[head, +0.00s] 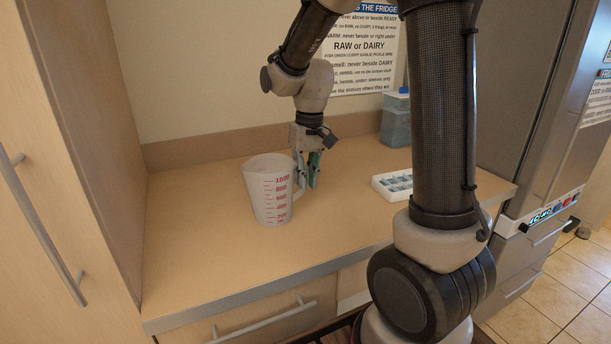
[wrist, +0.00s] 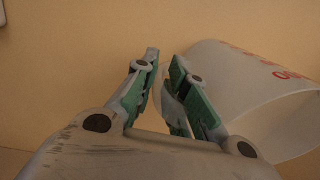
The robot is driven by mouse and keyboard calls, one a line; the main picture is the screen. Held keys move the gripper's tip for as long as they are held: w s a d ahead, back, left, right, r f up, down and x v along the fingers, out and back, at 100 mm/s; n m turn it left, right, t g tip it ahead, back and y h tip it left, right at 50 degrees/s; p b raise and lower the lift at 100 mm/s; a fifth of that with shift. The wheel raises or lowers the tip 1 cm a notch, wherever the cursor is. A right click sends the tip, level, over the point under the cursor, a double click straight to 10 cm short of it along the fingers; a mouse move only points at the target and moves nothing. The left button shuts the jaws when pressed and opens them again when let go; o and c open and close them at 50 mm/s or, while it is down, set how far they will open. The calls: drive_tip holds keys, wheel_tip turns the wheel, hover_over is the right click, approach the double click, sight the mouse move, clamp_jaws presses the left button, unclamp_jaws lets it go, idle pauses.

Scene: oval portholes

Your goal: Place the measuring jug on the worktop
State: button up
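The measuring jug (head: 268,192), whitish and translucent with red markings, stands upright on the wooden worktop (head: 215,255). Its handle is on the right side, towards my gripper (head: 308,186). My gripper points down beside the jug, with its green-and-grey fingers parted. In the wrist view the jug (wrist: 275,110) lies to the right of my gripper (wrist: 164,58), and part of its pale handle shows between the fingers, near the right one. A gap shows at the left finger, so the fingers do not look closed on the handle.
A white tray with blue compartments (head: 393,185) sits to the right on the worktop, with a blue-lidded container (head: 396,118) behind it. A tall cabinet (head: 75,140) bounds the left and a metal fridge (head: 535,110) the right. The worktop front is clear.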

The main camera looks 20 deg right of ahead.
drive_tip(key=shift+o, duration=1.2)
wheel_tip(320, 180, up, 12)
drive_tip(key=s+d+t, duration=0.2)
drive_tip(key=s+d, duration=0.1)
drive_tip(key=s, duration=0.7)
drive_tip(key=s+d+t, duration=0.2)
drive_tip(key=s+d, duration=0.1)
drive_tip(key=s, duration=0.7)
drive_tip(key=shift+f+h, duration=0.25)
drive_tip(key=shift+h, duration=0.05)
